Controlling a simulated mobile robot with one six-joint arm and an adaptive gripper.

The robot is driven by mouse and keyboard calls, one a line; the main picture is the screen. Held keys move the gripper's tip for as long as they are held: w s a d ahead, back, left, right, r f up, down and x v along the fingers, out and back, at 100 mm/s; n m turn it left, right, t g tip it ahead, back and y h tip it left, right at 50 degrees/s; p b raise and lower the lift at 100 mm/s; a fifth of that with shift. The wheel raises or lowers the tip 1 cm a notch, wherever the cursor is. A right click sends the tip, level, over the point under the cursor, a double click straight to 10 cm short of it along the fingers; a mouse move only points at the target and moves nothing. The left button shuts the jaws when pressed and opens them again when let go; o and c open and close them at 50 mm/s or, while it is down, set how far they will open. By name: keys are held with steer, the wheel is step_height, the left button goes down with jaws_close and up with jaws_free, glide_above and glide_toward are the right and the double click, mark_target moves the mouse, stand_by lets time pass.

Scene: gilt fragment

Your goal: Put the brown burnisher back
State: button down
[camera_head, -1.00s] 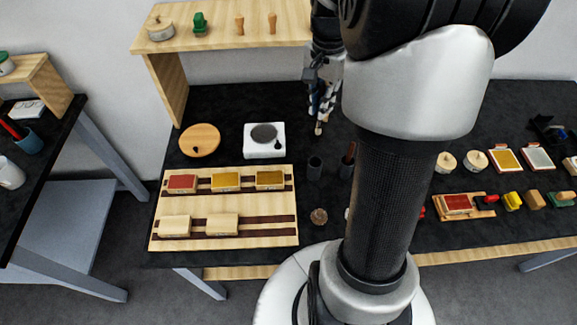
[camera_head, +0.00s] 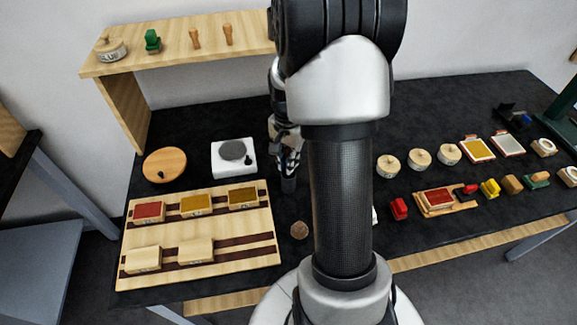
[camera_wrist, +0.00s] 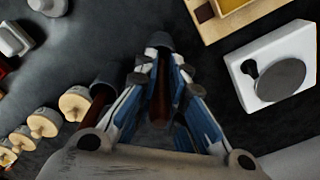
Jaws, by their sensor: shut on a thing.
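My gripper (camera_head: 287,160) is shut on the brown burnisher (camera_wrist: 160,100), which shows as a dark brown stick between the blue-sided fingers in the wrist view. In the head view my gripper hides most of the burnisher. A small dark cup (camera_head: 288,185) stands right below my fingertips; its rim also shows in the wrist view (camera_wrist: 158,40). The burnisher's lower end is at this cup, but I cannot tell whether it is inside. A second dark cup (camera_wrist: 103,86) with another brown handle (camera_wrist: 98,106) stands beside my gripper in the wrist view; my arm hides it in the head view.
A white scale (camera_head: 218,168) and a round wooden board (camera_head: 165,164) are left of my gripper. A wooden rack (camera_head: 262,255) with coloured blocks lies in front. Several round lidded pots (camera_head: 420,158) stand at right. A wooden shelf (camera_head: 180,58) rises behind.

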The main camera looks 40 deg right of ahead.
steer(key=shift+f, duration=0.95)
steer(key=shift+r, duration=0.1)
steer(key=c, duration=2.1)
jaws_free()
steer(key=shift+f, duration=0.25)
steer(key=shift+c, duration=0.2)
steer(key=o, duration=0.5)
steer(key=shift+r, duration=0.1)
